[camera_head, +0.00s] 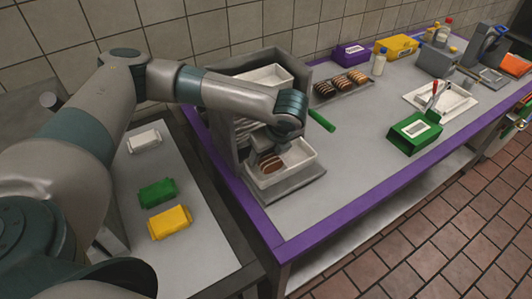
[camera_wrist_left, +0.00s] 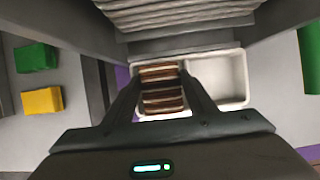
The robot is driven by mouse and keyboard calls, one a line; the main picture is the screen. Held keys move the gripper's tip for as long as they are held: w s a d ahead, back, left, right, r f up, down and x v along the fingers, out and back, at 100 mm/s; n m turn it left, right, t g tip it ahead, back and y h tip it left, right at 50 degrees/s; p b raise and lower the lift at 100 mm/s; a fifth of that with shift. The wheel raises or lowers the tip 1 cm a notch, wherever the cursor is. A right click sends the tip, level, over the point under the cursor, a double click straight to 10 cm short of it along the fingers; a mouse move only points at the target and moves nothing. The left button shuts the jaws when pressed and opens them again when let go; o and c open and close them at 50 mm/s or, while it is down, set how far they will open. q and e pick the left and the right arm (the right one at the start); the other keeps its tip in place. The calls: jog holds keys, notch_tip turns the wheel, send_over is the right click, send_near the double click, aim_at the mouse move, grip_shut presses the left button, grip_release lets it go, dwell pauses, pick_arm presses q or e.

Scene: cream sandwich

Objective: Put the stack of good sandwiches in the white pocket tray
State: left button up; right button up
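A brown, striped stack of sandwiches (camera_head: 268,163) is at the left end of a white tray (camera_head: 306,152) that rests on a grey stand. In the left wrist view the stack (camera_wrist_left: 161,88) lies in the tray's left pocket, and the tray's right pocket (camera_wrist_left: 221,78) is empty. My left gripper (camera_wrist_left: 161,82) is over the tray, with one finger on each side of the stack. I cannot tell whether the fingers press on it. The arm hides part of the gripper in the head view. My right gripper is not in view.
Another white tray (camera_head: 262,76) sits higher in the grey rack, close to my arm. Green (camera_head: 157,192) and yellow (camera_head: 169,222) packs lie on the left table. A green box (camera_head: 413,132) is at right; the front tabletop is clear.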

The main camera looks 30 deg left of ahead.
pick_arm(q)
jog(key=o, duration=0.4)
jog(key=shift+o, duration=0.2)
jog(key=b+v, duration=0.3)
jog(key=v, duration=1.4)
jog(key=shift+r, duration=0.25)
